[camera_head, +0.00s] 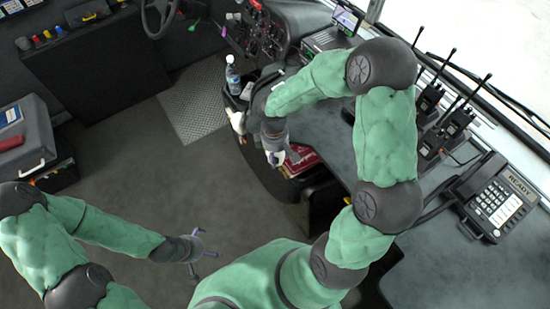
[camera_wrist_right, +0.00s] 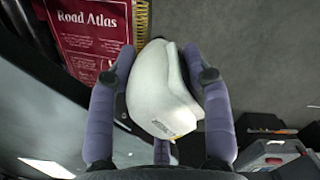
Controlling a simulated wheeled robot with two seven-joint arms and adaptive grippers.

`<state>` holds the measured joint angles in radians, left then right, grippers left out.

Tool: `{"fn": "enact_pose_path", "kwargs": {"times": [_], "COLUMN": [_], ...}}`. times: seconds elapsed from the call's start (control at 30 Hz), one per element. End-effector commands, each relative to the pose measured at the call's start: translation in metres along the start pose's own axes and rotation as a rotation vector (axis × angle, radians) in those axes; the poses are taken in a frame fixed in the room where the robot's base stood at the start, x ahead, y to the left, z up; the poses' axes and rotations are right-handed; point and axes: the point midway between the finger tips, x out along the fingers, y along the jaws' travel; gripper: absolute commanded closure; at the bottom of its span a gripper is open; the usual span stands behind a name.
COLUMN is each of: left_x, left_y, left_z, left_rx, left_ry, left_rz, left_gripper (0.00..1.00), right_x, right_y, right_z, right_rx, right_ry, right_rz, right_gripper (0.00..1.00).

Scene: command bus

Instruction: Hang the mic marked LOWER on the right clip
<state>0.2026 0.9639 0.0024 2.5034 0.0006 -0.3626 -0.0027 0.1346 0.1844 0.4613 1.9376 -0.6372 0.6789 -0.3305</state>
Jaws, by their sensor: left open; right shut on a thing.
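My right gripper (camera_head: 273,143) is near the front edge of the dash and is shut on a pale grey-white mic (camera_head: 276,158). In the right wrist view the mic (camera_wrist_right: 160,92) sits between the two purple fingers of my right gripper (camera_wrist_right: 160,62). It has a small label on its lower end, too small to read. Another pale thing (camera_head: 237,121), perhaps a second mic, is at the dash edge left of my right gripper. I cannot make out the clips. My left gripper (camera_head: 204,243) is open and empty, low over the floor.
A red Road Atlas (camera_head: 300,160) lies just right of the held mic; it also shows in the wrist view (camera_wrist_right: 88,35). A water bottle (camera_head: 233,75) stands behind. Several radios (camera_head: 440,120) and a desk phone (camera_head: 492,200) are at the right. The middle floor (camera_head: 150,160) is clear.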

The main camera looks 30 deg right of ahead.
Motion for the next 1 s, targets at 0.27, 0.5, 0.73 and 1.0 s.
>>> {"fn": "enact_pose_path", "kwargs": {"times": [0.27, 0.5, 0.73, 1.0], "left_x": [-0.0004, -0.0004, -0.0021, -0.0019], "left_y": [0.0001, 0.0001, 0.0008, 0.0007], "left_z": [-0.0001, -0.0001, 0.0000, 0.0000], "left_rx": [0.000, 0.000, 0.000, 0.000], "left_ry": [0.000, 0.000, 0.000, 0.000], "left_rz": [0.000, 0.000, 0.000, 0.000], "left_gripper": [0.00, 0.00, 0.00, 0.00], "right_x": [0.0009, 0.0009, 0.0010, 0.0018], "right_y": [0.0065, 0.0065, 0.0068, 0.0073], "right_z": [-0.0005, -0.0004, 0.0004, 0.0002], "right_rx": [0.001, 0.001, 0.001, 0.001], "right_ry": [0.001, 0.001, 0.000, 0.000], "right_rz": [0.001, 0.001, 0.000, 0.001], "right_gripper": [0.70, 0.70, 0.70, 0.70]}}
